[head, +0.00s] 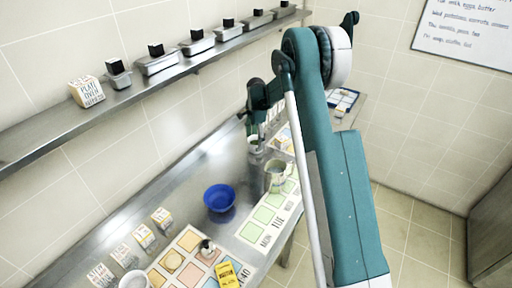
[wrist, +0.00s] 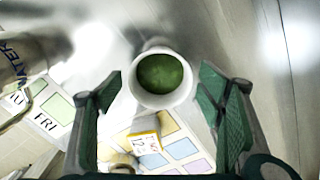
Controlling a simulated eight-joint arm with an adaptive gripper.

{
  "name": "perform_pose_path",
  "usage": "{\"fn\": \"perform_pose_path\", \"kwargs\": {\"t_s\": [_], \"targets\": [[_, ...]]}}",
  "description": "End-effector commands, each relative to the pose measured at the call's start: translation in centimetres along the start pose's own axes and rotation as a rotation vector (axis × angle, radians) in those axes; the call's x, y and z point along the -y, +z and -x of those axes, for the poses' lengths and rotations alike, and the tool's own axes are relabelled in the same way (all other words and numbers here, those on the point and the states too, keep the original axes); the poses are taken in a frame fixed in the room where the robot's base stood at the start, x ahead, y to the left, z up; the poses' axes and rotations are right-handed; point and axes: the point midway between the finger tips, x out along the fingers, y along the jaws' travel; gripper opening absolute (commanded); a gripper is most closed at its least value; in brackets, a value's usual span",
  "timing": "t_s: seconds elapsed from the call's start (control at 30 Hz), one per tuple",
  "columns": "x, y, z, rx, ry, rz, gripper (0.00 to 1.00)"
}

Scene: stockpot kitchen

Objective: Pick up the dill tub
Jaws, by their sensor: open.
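A white round tub with green contents, which looks like the dill tub (wrist: 161,98), stands upright on the metal counter in the wrist view. My gripper (wrist: 160,110) is open, with one finger on each side of the picture and the tub ahead, between and slightly beyond the fingertips. I see no finger closed on it. In the head view my gripper (head: 256,130) points down over the back part of the counter. The tub is mostly hidden there by the gripper, and its label cannot be read.
A metal pot (head: 275,174) stands close by; a container marked WATER (wrist: 30,55) is left in the wrist view. A blue bowl (head: 219,197), small labelled blocks (head: 144,236) and coloured-square mats (head: 262,215) lie nearer. A shelf (head: 130,92) with metal tins runs along the wall.

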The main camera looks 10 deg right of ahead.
Motion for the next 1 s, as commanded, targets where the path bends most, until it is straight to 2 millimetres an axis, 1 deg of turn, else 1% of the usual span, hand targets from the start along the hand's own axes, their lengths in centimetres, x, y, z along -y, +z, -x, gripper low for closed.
{"fn": "perform_pose_path", "kwargs": {"t_s": [0.03, 0.13, 0.3, 0.83, 0.87, 1.0], "targets": [[0.0, 0.0, -0.6, 0.000, 0.000, 0.000, 0.67], [0.0, 0.0, -1.6, 0.000, 0.000, 0.000, 0.67], [0.0, 0.0, -2.6, 0.000, 0.000, 0.000, 0.67], [0.0, 0.0, -2.6, 0.000, 0.000, 0.000, 0.67], [0.0, 0.0, -2.6, 0.000, 0.000, 0.000, 0.66], [0.0, 0.0, -2.6, 0.000, 0.000, 0.000, 0.47]]}}
